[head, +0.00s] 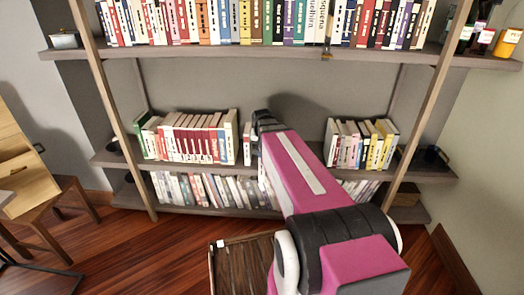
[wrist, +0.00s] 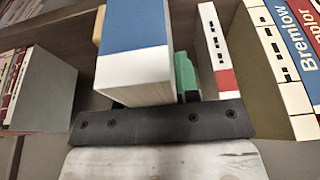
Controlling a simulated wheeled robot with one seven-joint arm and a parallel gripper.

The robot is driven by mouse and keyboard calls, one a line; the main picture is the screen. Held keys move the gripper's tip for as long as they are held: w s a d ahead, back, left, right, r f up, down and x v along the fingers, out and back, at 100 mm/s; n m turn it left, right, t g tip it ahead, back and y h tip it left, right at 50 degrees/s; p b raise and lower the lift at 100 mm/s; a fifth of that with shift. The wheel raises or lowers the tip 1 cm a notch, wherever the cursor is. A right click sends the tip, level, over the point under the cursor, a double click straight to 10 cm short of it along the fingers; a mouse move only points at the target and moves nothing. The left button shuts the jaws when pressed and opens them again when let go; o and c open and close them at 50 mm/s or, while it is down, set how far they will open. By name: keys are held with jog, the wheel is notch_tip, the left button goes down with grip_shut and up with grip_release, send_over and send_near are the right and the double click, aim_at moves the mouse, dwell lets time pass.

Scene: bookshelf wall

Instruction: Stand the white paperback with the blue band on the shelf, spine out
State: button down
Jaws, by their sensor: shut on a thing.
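The white paperback with the blue band (wrist: 135,72) is in my gripper (wrist: 160,120) in the wrist view. Its white end is close against the dark gripper body and its blue part points away from me. In the head view, my gripper (head: 264,122) is at the middle shelf (head: 280,168), in the gap between two groups of books. My arm hides most of that gap and the held book. The finger contact is not clearly visible.
A row of books (head: 190,137) stands left of the gap, and another group (head: 360,145) stands right. A slim white-and-red book (head: 247,143) is just left of my gripper. The full upper shelf (head: 280,52) is above; a wooden crate (head: 240,262) is on the floor.

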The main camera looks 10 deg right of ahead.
jog(key=w+d+f, duration=0.1)
jog(key=w+d, duration=0.1)
jog(key=w, duration=0.5)
jog(key=w+d, duration=0.2)
jog(key=w, duration=0.5)
jog(key=shift+d+f, duration=0.25)
jog(key=shift+f, duration=0.1)
dwell(0.3)
